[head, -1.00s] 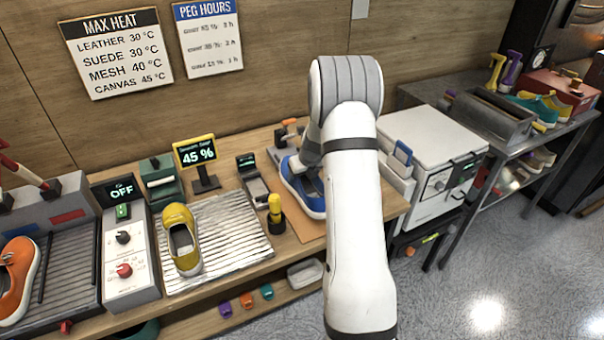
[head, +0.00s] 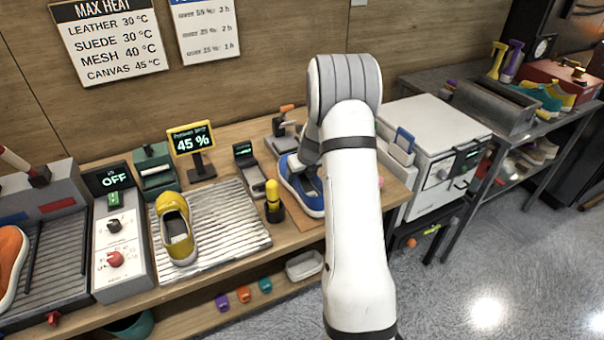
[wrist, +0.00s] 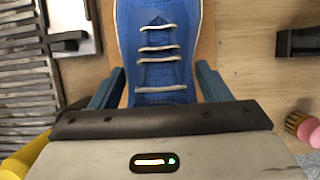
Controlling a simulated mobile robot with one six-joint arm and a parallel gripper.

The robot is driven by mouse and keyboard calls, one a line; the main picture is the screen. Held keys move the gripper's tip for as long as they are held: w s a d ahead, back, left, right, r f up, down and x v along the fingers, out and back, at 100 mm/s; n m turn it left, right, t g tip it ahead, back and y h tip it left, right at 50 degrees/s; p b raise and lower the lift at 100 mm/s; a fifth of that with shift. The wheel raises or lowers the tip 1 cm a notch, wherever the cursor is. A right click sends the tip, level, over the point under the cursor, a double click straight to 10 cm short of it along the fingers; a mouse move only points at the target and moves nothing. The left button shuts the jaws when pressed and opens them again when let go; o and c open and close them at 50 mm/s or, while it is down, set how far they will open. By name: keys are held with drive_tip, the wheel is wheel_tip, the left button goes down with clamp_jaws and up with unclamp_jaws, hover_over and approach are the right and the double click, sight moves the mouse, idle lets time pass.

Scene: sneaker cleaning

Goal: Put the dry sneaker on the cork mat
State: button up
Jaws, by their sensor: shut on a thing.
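A blue sneaker (head: 297,186) with white laces and a pale sole is at the right part of the wooden bench, over the cork mat (head: 309,223). My gripper (wrist: 162,84) is shut on the blue sneaker, with one finger on each side of it in the wrist view (wrist: 160,55). A strip of the cork mat shows beside the shoe there (wrist: 207,45). My arm hides part of the sneaker and mat in the head view. I cannot tell whether the sole touches the mat.
A yellow sneaker (head: 176,222) stands on a ribbed metal tray (head: 228,228). An orange sneaker (head: 10,262) is at far left. A yellow-topped brush or bottle (head: 272,200) stands just left of the mat. A small scanner-like device (head: 248,168) and a 45 % display (head: 191,140) are behind.

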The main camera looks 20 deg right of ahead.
drive_tip(key=shift+f, duration=0.5)
drive_tip(key=o, duration=1.4)
drive_tip(key=shift+r, duration=0.1)
drive_tip(key=b+v, duration=0.1)
drive_tip(key=v, duration=0.7)
drive_tip(key=s+a+r+n, duration=1.2)
drive_tip(key=s+n, duration=0.1)
drive_tip(key=n, duration=0.3)
drive_tip(key=s+a+r+n, duration=0.1)
drive_tip(key=s+a+n, duration=0.1)
drive_tip(key=s+n, duration=0.4)
drive_tip(key=s+a+n, duration=0.2)
drive_tip(key=s+n, duration=0.5)
drive_tip(key=s+a+r+n+g, duration=0.1)
drive_tip(key=s+a+n, duration=0.1)
drive_tip(key=s+n, duration=0.4)
drive_tip(key=shift+s+a+r+n, duration=0.3)
drive_tip(key=shift+s+r, duration=0.05)
